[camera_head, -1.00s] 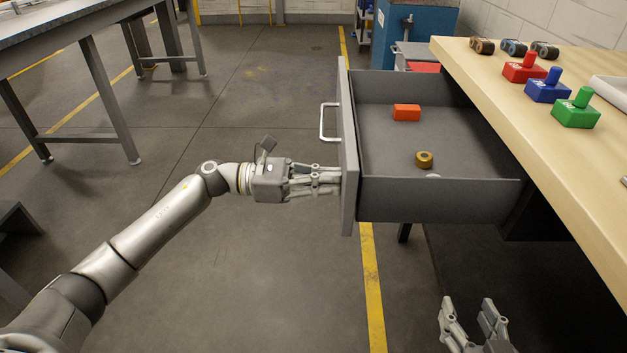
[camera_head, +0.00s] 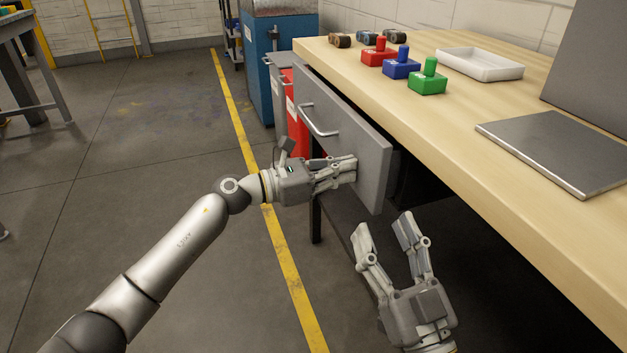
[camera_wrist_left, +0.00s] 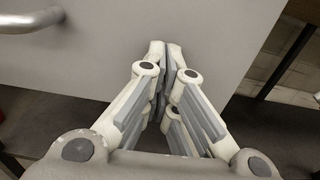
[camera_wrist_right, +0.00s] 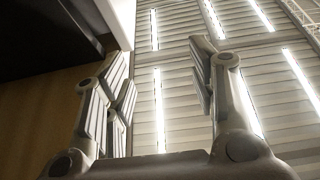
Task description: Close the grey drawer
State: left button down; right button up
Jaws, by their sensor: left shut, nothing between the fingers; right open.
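The grey drawer (camera_head: 345,130) is under the wooden table, with its front panel nearly at the table's edge and its interior hidden from view. A metal bar handle (camera_head: 317,119) is on its front. My left gripper (camera_head: 354,170) is shut and empty, its fingertips against or very near the lower part of the drawer front. In the left wrist view the shut fingertips (camera_wrist_left: 172,48) point at the grey panel (camera_wrist_left: 205,30), with the handle (camera_wrist_left: 30,20) at the upper left. My right gripper (camera_head: 384,222) is open and empty, below and in front of the table.
The wooden table (camera_head: 470,135) carries red (camera_head: 378,56), blue (camera_head: 401,67) and green (camera_head: 428,82) stamps, a white tray (camera_head: 480,64) and a grey plate (camera_head: 555,150). A blue cabinet (camera_head: 262,70) and red bin (camera_head: 297,125) stand beyond the drawer. Open floor lies left.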

aim_at(360, 165)
pick_arm(q)
jog(key=x, duration=0.3)
jog(key=shift+w+d+b, duration=0.1)
jog(key=shift+d+b, duration=0.2)
jog(key=shift+b, duration=0.05)
jog(key=shift+r, duration=0.1)
pick_arm(e)
jog(key=s+r+t, duration=0.2)
jog(key=r, duration=0.1)
jog(key=s+r+t+y, duration=0.1)
jog(key=shift+a+r, duration=0.15)
pick_arm(q)
jog(key=shift+r, duration=0.1)
